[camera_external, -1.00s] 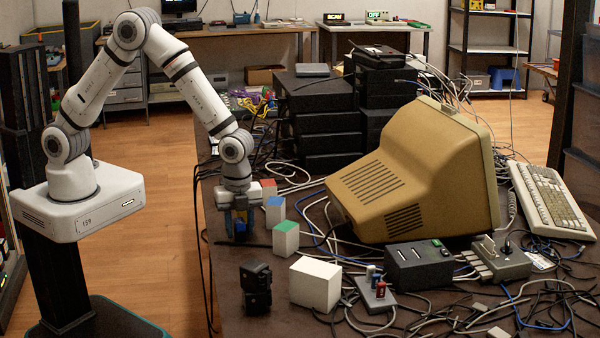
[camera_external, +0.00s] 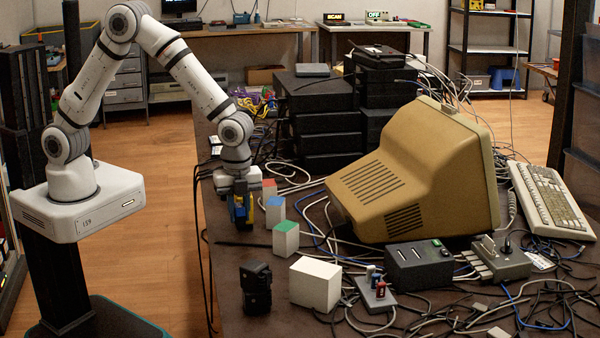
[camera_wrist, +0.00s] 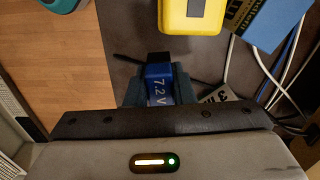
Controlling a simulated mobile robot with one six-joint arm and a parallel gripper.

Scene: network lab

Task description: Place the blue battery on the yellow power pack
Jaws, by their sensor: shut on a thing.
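The blue battery (camera_wrist: 159,84), marked 7.2 V, sits between the dark fingers of my gripper (camera_wrist: 158,93) in the wrist view. My gripper is shut on it. In the external view my gripper (camera_external: 240,214) points down above the near-left part of the table, and blue and yellow show around its fingers. The yellow power pack (camera_wrist: 190,14) is at the top edge of the wrist view, just beyond the battery and a little right of it. It has a dark patch on it and is partly cut off. The battery does not appear to be on the pack.
Red-topped (camera_external: 268,187), blue-topped (camera_external: 275,212) and green-topped (camera_external: 286,238) blocks stand close to the right of my gripper. A white block (camera_external: 315,283) and a black device (camera_external: 256,288) stand nearer the front. A beige monitor (camera_external: 415,180) and loose cables fill the right side.

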